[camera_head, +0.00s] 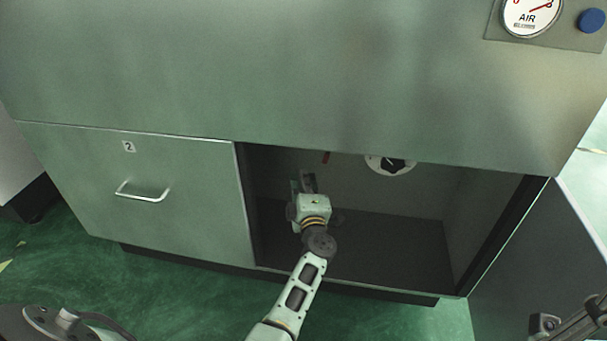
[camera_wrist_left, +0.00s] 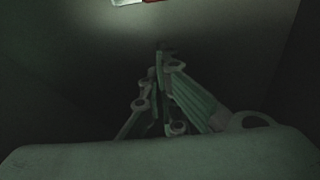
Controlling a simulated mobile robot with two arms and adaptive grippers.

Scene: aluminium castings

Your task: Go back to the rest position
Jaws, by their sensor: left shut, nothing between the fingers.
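My left gripper (camera_head: 306,180) is inside the open compartment (camera_head: 390,240) of the grey-green cabinet, near its left side. In the left wrist view the fingers (camera_wrist_left: 163,50) come together at the tips with nothing between them. A red and pale part (camera_wrist_left: 140,2) is cut off at the top of the left wrist view, apart from the fingers. Part of what looks like my right gripper (camera_head: 560,325) shows at the bottom right corner; its fingertips are not clear.
A round white dial with a black knob (camera_head: 390,165) is on the compartment's back wall. An open door (camera_head: 545,260) stands at the right. A closed door marked 2 (camera_head: 150,190) with a handle is left. An AIR gauge (camera_head: 530,15) and blue button (camera_head: 591,20) are above. Green floor is in front.

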